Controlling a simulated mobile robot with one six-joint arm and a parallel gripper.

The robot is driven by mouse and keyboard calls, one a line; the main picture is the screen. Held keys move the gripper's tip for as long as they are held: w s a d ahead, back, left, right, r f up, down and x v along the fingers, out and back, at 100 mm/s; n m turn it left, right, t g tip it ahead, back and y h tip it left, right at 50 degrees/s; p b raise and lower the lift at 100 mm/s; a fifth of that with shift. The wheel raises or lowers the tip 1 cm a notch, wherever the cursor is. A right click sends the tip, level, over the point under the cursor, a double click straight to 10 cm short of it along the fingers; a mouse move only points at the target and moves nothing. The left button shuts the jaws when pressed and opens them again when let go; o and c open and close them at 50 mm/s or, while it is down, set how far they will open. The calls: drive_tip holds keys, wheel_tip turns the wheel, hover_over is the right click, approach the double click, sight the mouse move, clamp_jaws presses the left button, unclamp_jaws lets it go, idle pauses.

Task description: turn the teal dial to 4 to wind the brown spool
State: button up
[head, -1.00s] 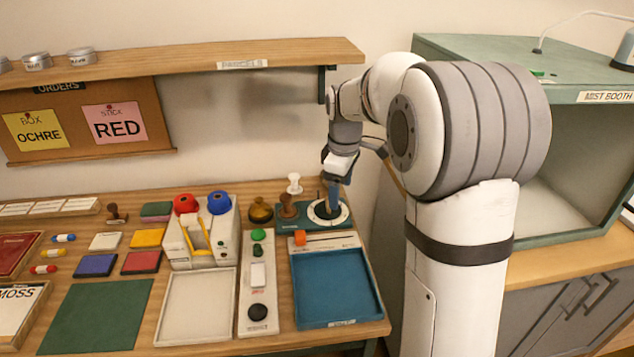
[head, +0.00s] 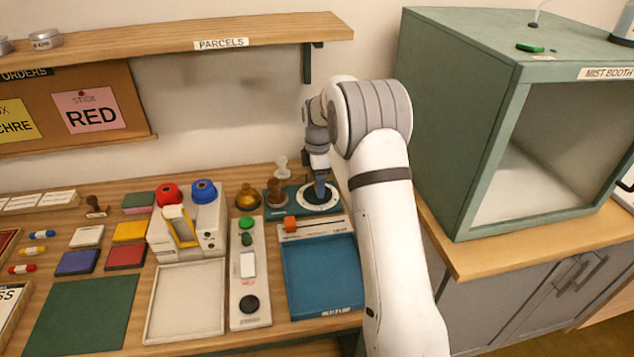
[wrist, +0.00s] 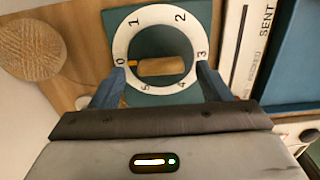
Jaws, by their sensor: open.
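The dial shows in the wrist view as a white ring (wrist: 122,38) numbered 0 to 5, set on a teal plate (wrist: 110,18). A light-brown bar-shaped knob (wrist: 160,66) lies across its middle, with a yellow tip towards 0. A round brown ribbed thing (wrist: 30,48), possibly the brown spool, stands to the upper left. My gripper (wrist: 161,74) is open, its blue fingers on either side of the knob and apart from it, near 0 and 3. In the head view my gripper (head: 320,190) is over the white ring (head: 333,206) and partly hides the dial.
A blue tray (head: 315,308) and a white panel (head: 249,318) with a green button lie in front of the dial. The green mist booth (head: 450,110) stands right of my arm.

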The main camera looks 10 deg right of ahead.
drive_tip(key=shift+f, duration=0.6)
drive_tip(key=c, duration=1)
